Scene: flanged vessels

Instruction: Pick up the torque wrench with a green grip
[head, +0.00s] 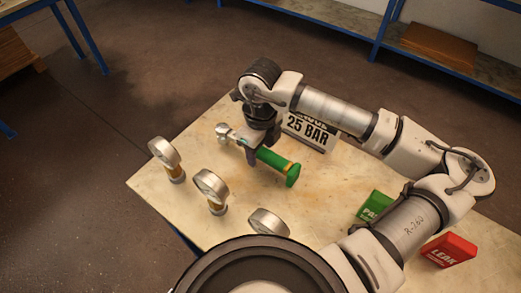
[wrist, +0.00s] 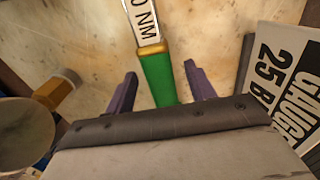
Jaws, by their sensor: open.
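The torque wrench with a green grip (head: 277,163) lies on the table, its metal head at the upper left and its green end toward the right. In the wrist view its green grip (wrist: 158,80) runs between my fingers, with a white "NM" label and a brass-coloured collar beyond. My gripper (head: 250,153) is above the wrench, pointing down, and hides part of its shaft. In the wrist view my gripper (wrist: 161,72) is open, one purple finger on each side of the grip with a gap on both sides. I cannot tell how far the fingertips are above the table.
Three round gauges with brass fittings (head: 164,154) (head: 211,188) (head: 268,224) stand on the table (head: 330,182), left and in front. A "25 BAR" sign (head: 309,129) stands close to my gripper's right. A green block (head: 374,207) and a red "LEAK" block (head: 449,250) sit at the right.

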